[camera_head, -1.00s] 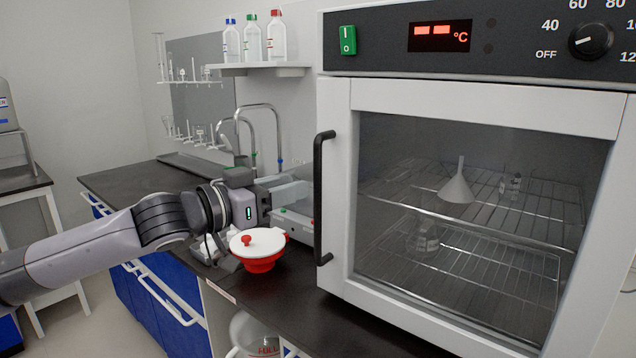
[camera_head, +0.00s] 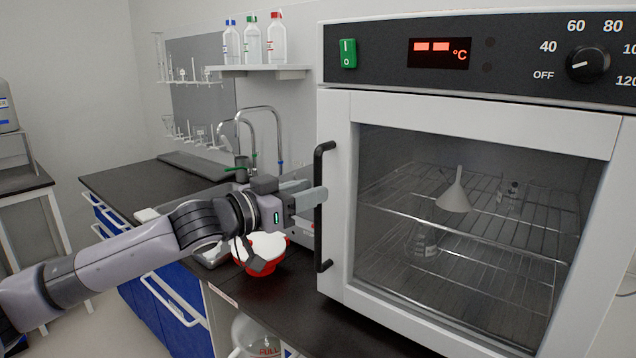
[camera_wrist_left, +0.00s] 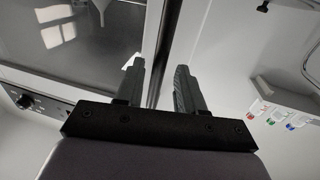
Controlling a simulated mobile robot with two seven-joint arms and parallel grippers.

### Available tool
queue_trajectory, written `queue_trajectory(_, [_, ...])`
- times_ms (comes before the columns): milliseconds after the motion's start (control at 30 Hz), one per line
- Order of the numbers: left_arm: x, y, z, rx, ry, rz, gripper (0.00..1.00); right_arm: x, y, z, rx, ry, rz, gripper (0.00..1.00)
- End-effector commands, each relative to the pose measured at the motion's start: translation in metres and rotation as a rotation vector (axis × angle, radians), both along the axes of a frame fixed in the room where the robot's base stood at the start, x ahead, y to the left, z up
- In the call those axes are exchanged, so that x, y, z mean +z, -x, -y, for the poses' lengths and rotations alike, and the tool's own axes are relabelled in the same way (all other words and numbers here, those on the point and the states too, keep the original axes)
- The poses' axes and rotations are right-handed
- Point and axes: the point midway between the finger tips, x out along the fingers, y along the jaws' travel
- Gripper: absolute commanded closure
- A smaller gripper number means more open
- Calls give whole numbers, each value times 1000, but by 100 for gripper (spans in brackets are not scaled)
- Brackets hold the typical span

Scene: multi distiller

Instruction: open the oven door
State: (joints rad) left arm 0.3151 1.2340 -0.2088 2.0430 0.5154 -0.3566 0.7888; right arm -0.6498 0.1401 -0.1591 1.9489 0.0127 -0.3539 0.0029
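The oven (camera_head: 480,215) has its door shut, with a white frame, a glass pane and a black vertical bar handle (camera_head: 318,240) on its left side. My left gripper (camera_head: 318,194) is at the upper-middle part of the handle, its fingers reaching to the bar. In the left wrist view the two dark fingers (camera_wrist_left: 158,82) stand apart, and the dark handle bar (camera_wrist_left: 163,50) runs between them with visible gaps. The left gripper is open. My right gripper is in neither view.
A faucet (camera_head: 262,112) and a bottle shelf (camera_head: 262,71) are behind. A funnel (camera_head: 455,193) and glassware sit on the oven racks.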

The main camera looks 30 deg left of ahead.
Motion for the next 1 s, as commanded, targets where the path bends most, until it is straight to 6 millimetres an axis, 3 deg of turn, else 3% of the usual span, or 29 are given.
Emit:
queue_trajectory(333, [2, -24, 7, -1, 0, 1, 62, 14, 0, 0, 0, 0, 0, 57])
queue_trajectory(733, [0, -27, 9, -2, -3, 0, 62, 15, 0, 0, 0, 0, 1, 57])
queue_trajectory(767, [0, -27, 9, -2, -3, 0, 65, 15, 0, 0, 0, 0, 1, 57])
queue_trajectory(867, [0, -27, 9, -2, -3, 0, 98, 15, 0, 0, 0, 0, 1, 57])
queue_trajectory(1000, [0, -27, 9, -2, -2, 0, 100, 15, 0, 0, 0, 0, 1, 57])
